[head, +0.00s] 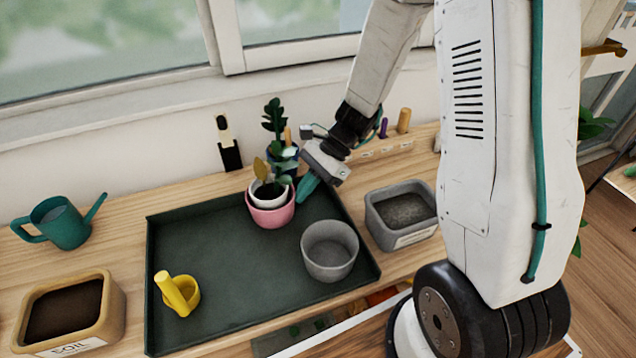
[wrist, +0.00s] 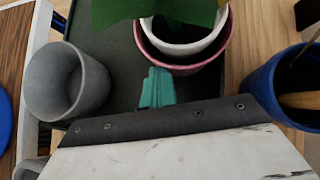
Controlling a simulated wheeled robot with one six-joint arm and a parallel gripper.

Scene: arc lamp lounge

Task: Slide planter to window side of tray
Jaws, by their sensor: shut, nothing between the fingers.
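A pink planter (head: 271,216) stands upright on the dark green tray (head: 228,285), near its window-side edge. A white pot (head: 268,192) with a leafy plant sits inside it. In the wrist view the pink planter (wrist: 200,67) is at the top, partly hidden by the white pot (wrist: 185,48) and a green leaf. My gripper (head: 306,188) is shut and empty, its teal fingers pointing down just right of the pink planter. In the wrist view the fingertips (wrist: 157,84) are close to the planter's side; I cannot tell if they touch it.
A grey pot (head: 329,262) stands at the tray's right side. A yellow scoop (head: 178,294) lies on the tray's left. A blue pot (wrist: 280,85) is behind the planter. A grey bin (head: 402,212) is right of the tray; a teal watering can (head: 62,226) and soil box (head: 68,310) are left.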

